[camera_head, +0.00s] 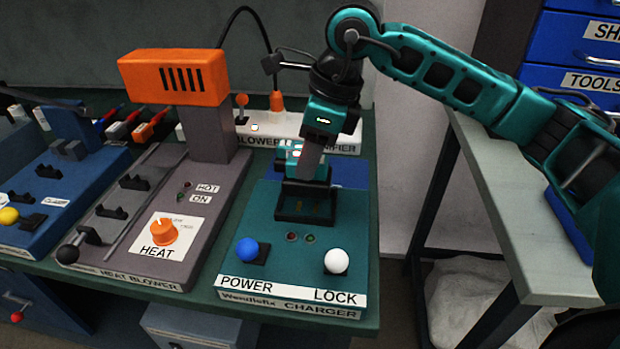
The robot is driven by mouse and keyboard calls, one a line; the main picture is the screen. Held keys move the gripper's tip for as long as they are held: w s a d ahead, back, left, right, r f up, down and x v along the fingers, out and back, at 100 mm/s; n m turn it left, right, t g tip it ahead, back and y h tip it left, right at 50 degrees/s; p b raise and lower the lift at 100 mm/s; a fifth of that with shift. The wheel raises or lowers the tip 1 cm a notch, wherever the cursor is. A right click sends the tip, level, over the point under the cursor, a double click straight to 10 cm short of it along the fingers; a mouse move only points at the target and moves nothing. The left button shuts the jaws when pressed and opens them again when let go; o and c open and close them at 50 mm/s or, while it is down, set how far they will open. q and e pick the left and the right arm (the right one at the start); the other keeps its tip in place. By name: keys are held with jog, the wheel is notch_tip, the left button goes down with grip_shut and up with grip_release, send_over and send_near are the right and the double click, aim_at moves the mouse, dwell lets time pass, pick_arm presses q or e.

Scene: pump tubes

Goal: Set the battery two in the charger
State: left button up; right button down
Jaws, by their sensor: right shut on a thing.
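The teal charger (248,216), labelled POWER and LOCK, stands on the bench at lower centre. A blue knob (247,250) and a white knob (337,261) are at its front. My left gripper is not in view.
The heat blower (125,240) with its orange head (174,77) stands close left of the charger. A blue clamp unit (60,200) is further left. A white labelled unit (345,133) is behind. A grey table (510,190) and blue drawers (580,45) are at right.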

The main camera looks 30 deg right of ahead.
notch_tip(320, 180, down, 4)
jog(key=shift+b, duration=0.35)
jog(key=shift+f, duration=0.2)
jog(key=shift+r, duration=0.1)
jog(key=c, duration=1.1)
grip_release()
jog(key=shift+f, duration=0.25)
jog(key=shift+c, duration=0.2)
jog(key=o, duration=0.5)
jog(key=shift+c, duration=0.2)
jog(key=shift+r, duration=0.1)
